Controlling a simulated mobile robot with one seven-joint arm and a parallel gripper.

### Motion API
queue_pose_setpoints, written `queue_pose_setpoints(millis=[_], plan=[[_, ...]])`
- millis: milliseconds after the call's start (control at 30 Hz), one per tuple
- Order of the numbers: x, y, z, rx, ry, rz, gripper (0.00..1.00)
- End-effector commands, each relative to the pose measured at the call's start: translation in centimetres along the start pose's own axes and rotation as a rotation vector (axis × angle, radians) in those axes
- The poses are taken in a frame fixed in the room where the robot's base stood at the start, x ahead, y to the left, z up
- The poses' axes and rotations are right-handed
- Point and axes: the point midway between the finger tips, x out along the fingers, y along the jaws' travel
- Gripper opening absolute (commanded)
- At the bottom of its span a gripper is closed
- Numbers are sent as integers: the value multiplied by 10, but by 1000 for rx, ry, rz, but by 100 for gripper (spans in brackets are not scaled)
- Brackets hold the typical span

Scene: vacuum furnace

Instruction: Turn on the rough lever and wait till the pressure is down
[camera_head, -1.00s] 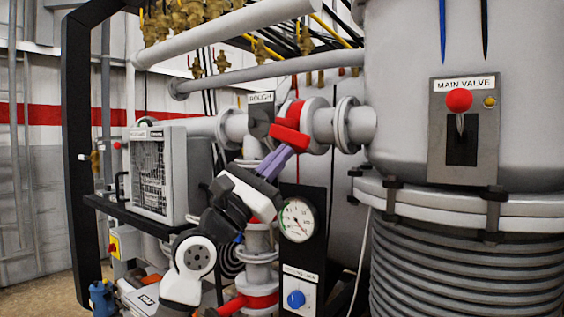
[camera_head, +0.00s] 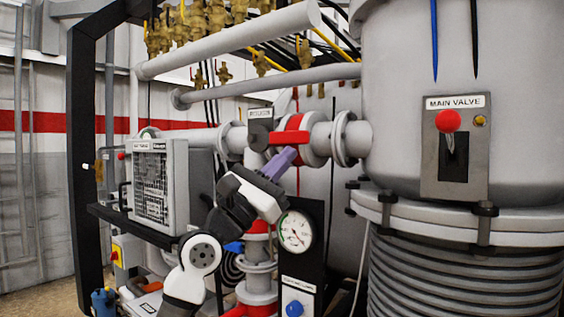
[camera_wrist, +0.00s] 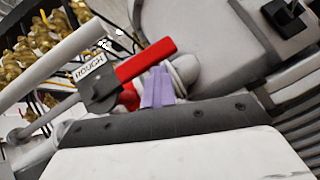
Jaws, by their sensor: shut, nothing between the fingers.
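The rough lever (camera_head: 290,138) is a red bar on the valve beside the grey ROUGH plate (camera_head: 260,127). In the head view it lies nearly level across the pipe. In the wrist view the red lever (camera_wrist: 146,61) slants up to the right from the plate. My gripper (camera_head: 286,155) is shut and empty, its purple fingers just below the lever. The fingers (camera_wrist: 158,86) also show beside the lever in the wrist view; I cannot tell whether they touch it. The round pressure gauge (camera_head: 295,231) is below right of my gripper, its needle pointing lower right, its numbers too small to read.
The main valve panel (camera_head: 455,146) with a red-knobbed lever is on the large vessel at right. A blue knob (camera_head: 295,309) sits below the gauge. A grey boxed unit (camera_head: 160,180) stands at left. Pipes (camera_head: 230,40) and brass valves crowd above.

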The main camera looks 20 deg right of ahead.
Motion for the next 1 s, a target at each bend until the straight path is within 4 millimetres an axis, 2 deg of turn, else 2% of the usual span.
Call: queue_pose_setpoints(millis=[267, 467, 667, 800, 1000], plan=[[2, 0, 4, 3, -8, 0, 0], [-9, -6, -8, 1, -7, -1, 0], [-33, -16, -34, -4, -3, -1, 0], [-66, -22, -29, -2, -3, 2, 0], [-104, -32, -28, -3, -2, 0, 0]])
